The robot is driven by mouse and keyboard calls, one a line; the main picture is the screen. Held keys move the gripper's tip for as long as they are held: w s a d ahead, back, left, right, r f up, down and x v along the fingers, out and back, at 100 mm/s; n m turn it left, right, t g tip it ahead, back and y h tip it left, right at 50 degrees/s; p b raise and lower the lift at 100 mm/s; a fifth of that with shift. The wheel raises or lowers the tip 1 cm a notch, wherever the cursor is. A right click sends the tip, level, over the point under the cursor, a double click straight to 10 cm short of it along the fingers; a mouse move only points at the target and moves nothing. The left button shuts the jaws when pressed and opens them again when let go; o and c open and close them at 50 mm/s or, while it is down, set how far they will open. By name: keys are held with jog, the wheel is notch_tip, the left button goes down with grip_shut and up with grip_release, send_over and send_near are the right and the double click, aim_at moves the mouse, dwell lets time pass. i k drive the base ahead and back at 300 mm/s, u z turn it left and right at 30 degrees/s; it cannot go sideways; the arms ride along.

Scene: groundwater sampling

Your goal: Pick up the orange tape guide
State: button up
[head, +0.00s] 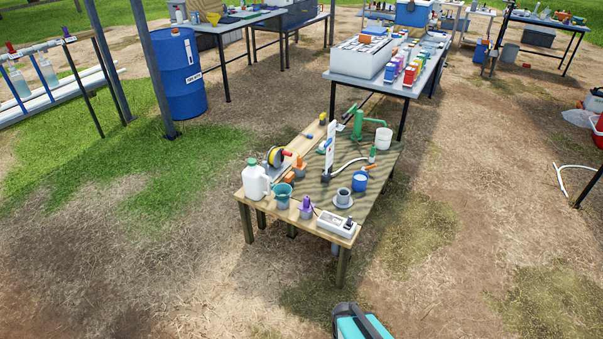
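Small orange pieces sit on the wooden table (350,203). One orange block (299,163) stands just right of the yellow tape reel (274,158), and a second orange piece (290,177) is a little nearer, above the teal bucket (283,191). A flatter orange piece (371,167) lies at the right side, above the blue cup (359,181). They are too small to tell which is the tape guide. My gripper is not in view.
A white jug (256,180), a grey cup on a saucer (343,198), a purple item (306,207) and a white box (337,224) crowd the near end. A green pump (361,123) stands at the back. A teal object (358,324) is at the bottom edge. Ground left is clear.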

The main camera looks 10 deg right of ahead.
aim_at(300, 165)
jog(key=z, duration=0.05)
jog(key=k, duration=0.1)
jog(key=u, duration=0.45)
jog(key=i, duration=0.45)
jog(key=u, duration=0.75)
jog(key=i, duration=0.5)
jog(key=u, duration=0.4)
jog(key=i, duration=1.95)
jog(key=z, duration=0.4)
